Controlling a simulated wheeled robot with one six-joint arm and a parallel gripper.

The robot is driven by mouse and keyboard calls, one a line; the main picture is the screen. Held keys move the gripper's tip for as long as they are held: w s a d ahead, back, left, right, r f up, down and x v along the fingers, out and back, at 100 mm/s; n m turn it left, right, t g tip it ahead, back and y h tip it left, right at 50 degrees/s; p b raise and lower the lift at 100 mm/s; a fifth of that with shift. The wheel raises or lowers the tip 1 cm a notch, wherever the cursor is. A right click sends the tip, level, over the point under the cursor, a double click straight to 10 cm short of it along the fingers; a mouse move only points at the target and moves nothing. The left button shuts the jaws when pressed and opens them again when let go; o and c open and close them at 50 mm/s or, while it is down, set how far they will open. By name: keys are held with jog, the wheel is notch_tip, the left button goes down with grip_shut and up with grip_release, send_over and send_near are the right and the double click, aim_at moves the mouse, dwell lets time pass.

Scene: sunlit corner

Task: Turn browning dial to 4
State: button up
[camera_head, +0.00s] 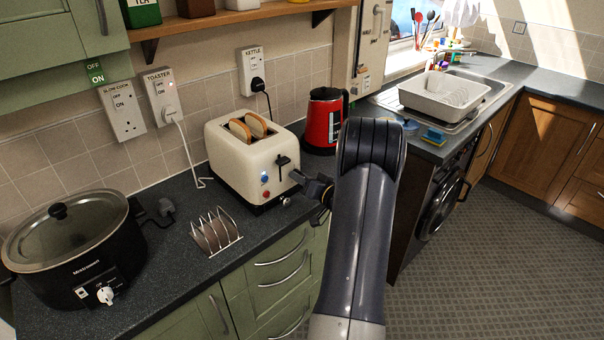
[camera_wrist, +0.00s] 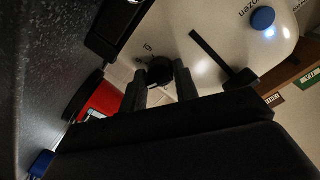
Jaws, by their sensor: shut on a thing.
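The cream toaster (camera_head: 237,158) stands on the dark worktop with bread slices (camera_head: 248,127) in its slots. Its front has a black lever (camera_head: 282,161), a blue button (camera_head: 265,180) and a red button. In the wrist view the toaster front (camera_wrist: 215,55) appears rotated, with the blue button (camera_wrist: 263,18) near the top right. The dark browning dial (camera_wrist: 160,69) sits between my fingertips. My gripper (camera_head: 298,180) is at the toaster's lower right front, and its fingers (camera_wrist: 160,82) are shut on the dial.
A red kettle (camera_head: 325,117) stands right of the toaster. A toast rack (camera_head: 214,232) and a black slow cooker (camera_head: 75,250) are to the left. The toaster's cord (camera_head: 187,150) runs up to a wall socket.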

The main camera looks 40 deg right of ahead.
jog(key=shift+m+p, duration=0.3)
jog(key=shift+m, duration=0.3)
jog(key=o, duration=0.9)
jog(key=shift+o, duration=0.2)
jog(key=s+b, duration=0.2)
jog(key=s, duration=0.8)
jog(key=shift+s+d+r, duration=0.3)
jog(key=shift+s+r, duration=0.1)
jog(key=shift+w, duration=0.15)
